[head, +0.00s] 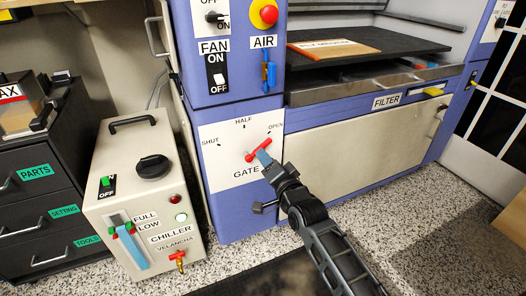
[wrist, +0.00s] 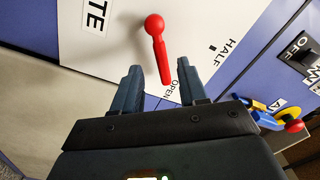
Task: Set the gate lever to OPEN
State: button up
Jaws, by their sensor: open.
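The red gate lever (head: 256,151) is on the white GATE panel, below the SHUT, HALF and OPEN marks. Its arm slants up and right toward the OPEN mark (head: 276,126). In the wrist view the lever (wrist: 160,50) has a round knob at one end, and its other end lies by the OPEN lettering (wrist: 176,88). My gripper (head: 267,164) is at the panel, just below and right of the lever. In the wrist view my gripper (wrist: 160,78) is open, with the lever's end between the fingers, close to the right one. Whether they touch I cannot tell.
The chiller box (head: 147,190) stands left of the gate column. Above the gate panel are a FAN switch (head: 217,74) and a blue AIR valve (head: 269,74). The FILTER cabinet (head: 370,140) is to the right. The speckled floor in front is mostly clear, with a dark mat.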

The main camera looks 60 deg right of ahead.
jog(key=v, duration=0.3)
jog(key=shift+s, duration=0.15)
dwell(0.5)
jog(key=s+a+f+n+y, duration=0.1)
jog(key=s+a+n+y, duration=0.1)
jog(key=s+a+n, duration=0.5)
jog(key=s+a+f+n+y, duration=0.1)
jog(key=s+a+y, duration=0.3)
jog(key=a, duration=0.6)
jog(key=s+a+r+n+y, duration=0.2)
jog(key=s+a+r+n, duration=0.35)
jog(key=s, duration=0.25)
jog(key=s+a+r+n+y, duration=0.2)
jog(key=s+a+r+n, duration=0.3)
jog(key=s, duration=0.4)
notch_tip(320, 180, up, 24)
jog(key=p, duration=2.5)
jog(key=shift+a+r+p, duration=0.2)
jog(key=shift+a+p, duration=0.2)
jog(key=shift+a, duration=0.05)
